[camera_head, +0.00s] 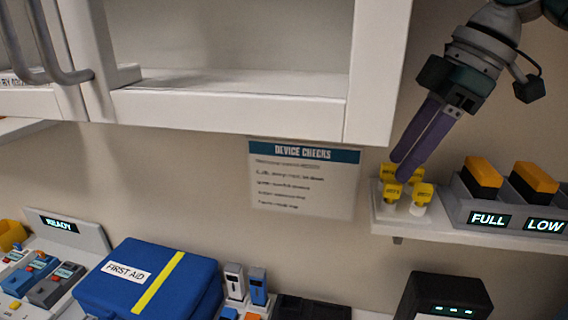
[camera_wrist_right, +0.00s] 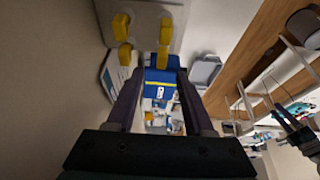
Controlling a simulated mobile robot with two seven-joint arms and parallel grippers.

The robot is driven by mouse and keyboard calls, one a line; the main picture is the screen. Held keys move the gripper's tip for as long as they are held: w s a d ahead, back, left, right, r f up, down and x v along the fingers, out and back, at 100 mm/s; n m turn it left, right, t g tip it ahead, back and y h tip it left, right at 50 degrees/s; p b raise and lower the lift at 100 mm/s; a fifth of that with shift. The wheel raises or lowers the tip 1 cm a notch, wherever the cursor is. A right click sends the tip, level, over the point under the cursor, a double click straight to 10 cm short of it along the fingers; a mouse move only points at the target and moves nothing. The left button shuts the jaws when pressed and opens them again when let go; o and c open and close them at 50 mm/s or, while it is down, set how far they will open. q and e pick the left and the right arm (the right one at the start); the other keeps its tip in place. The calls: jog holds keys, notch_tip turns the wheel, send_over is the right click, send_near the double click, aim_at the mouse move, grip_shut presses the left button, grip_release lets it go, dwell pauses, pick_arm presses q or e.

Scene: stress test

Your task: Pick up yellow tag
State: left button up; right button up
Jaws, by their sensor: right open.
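Several yellow tags stand in a cluster on white holders at the left end of a small wall shelf. In the head view, one yellow tag (camera_head: 421,193) is at the front right and another yellow tag (camera_head: 392,191) at the front left; others are partly hidden behind my fingers. My right gripper (camera_head: 399,167) reaches down from the upper right, its purple fingertips overlapping the rear tags. In the right wrist view, my open right gripper (camera_wrist_right: 158,72) has nothing clearly between its fingers, and yellow tags (camera_wrist_right: 165,30) show beyond the tips. Contact cannot be told.
The white shelf (camera_head: 467,234) also carries a grey holder with two yellow-topped blocks above FULL and LOW displays. A white cabinet (camera_head: 230,108) hangs left of my arm. Below are a blue first aid case (camera_head: 185,291) and a black device (camera_head: 443,297).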

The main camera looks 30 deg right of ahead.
aim_at(392, 181)
jog(key=shift+s+p+x, duration=0.15)
jog(key=shift+p+x, duration=0.1)
jog(key=shift+x, duration=0.7)
jog(key=shift+s+p+x, duration=0.15)
jog(key=shift+p+x, duration=0.1)
jog(key=shift+x, duration=0.65)
jog(key=shift+d+f, duration=0.1)
jog(key=shift+d, duration=0.05)
grip_shut()
